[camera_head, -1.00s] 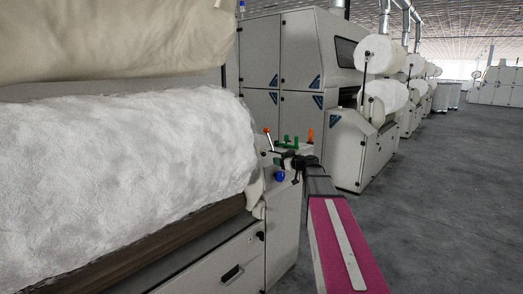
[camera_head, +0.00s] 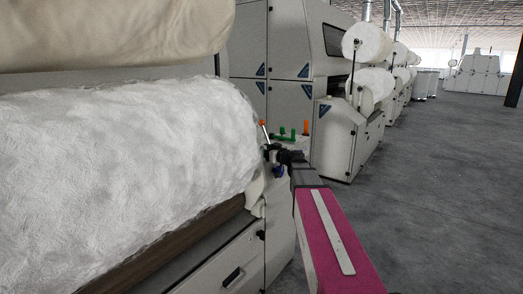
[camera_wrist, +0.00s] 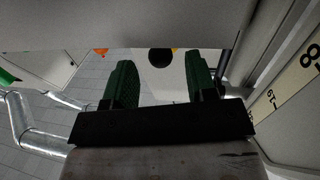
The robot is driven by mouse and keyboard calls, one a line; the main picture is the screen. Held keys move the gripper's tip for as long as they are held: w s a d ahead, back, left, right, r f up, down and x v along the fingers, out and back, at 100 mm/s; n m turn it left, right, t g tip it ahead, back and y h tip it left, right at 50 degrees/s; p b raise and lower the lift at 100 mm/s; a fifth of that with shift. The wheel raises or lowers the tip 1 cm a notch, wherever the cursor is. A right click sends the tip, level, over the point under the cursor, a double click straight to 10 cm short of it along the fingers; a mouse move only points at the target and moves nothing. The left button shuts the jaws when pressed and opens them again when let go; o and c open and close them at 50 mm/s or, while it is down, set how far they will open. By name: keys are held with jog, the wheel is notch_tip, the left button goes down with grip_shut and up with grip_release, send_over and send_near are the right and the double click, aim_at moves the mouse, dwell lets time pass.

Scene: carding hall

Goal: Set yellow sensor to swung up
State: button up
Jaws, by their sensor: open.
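I cannot make out a clear yellow sensor in either view. In the head view, my gripper (camera_head: 272,153) is a small dark shape at the end of my arm, over the near machine's end panel. In the wrist view, my gripper (camera_wrist: 160,82) is open, with its two dark green fingers apart and nothing held between them. A black round part (camera_wrist: 160,57) shows beyond the gap, on a pale surface. A small orange part (camera_wrist: 100,51) shows beyond the left finger. It is too small to identify.
An orange-tipped lever (camera_head: 264,123), a green part (camera_head: 293,133) and an orange part (camera_head: 305,127) stand on the near machine's end. A white fibre roll (camera_head: 120,175) fills the left. A numbered scale (camera_wrist: 290,85) lies right of my fingers. Grey floor (camera_head: 430,190) is clear.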

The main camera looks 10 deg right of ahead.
jog(key=shift+x, duration=1.6)
jog(key=c, duration=0.9)
jog(key=shift+w+d+f+m+g, duration=0.15)
jog(key=shift+w+d+m, duration=0.15)
jog(key=shift+m, duration=0.8)
jog(key=shift+w+d+r+m+g, duration=0.15)
jog(key=shift+w+d+m, duration=0.15)
jog(key=shift+m, duration=0.8)
jog(key=shift+f, duration=0.1)
jog(key=o, duration=0.9)
